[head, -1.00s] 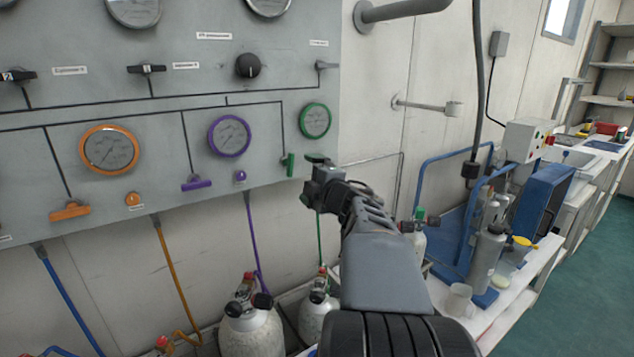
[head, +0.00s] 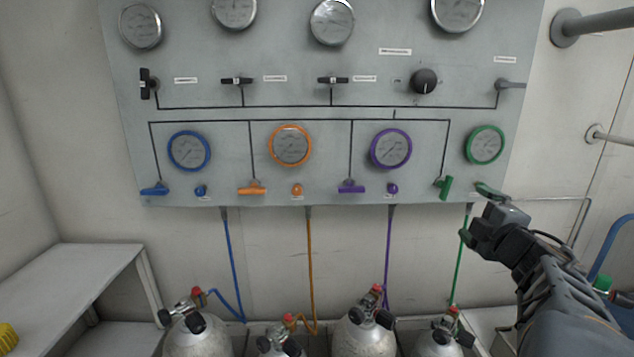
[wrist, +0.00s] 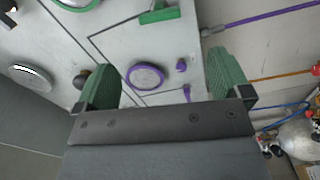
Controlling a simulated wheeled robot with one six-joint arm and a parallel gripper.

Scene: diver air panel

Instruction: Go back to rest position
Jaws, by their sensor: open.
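My gripper (wrist: 172,82) is open and empty, its two green finger pads wide apart in the wrist view. In the head view my gripper (head: 484,200) is at the lower right of the grey air panel (head: 440,95), near the green handle (head: 445,187) and below the green gauge (head: 485,145). I cannot tell how far it is from the panel. The green handle (wrist: 160,14) also shows at the top of the wrist view, apart from the fingers. The green handle is tilted upright, while the blue (head: 154,189), orange (head: 251,188) and purple (head: 351,187) handles lie level.
Several gas cylinders (head: 365,335) stand below the panel, joined by coloured hoses (head: 309,250). A grey pipe (head: 595,24) juts from the wall at the upper right. A white shelf (head: 70,275) is at the lower left. The floor is hidden.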

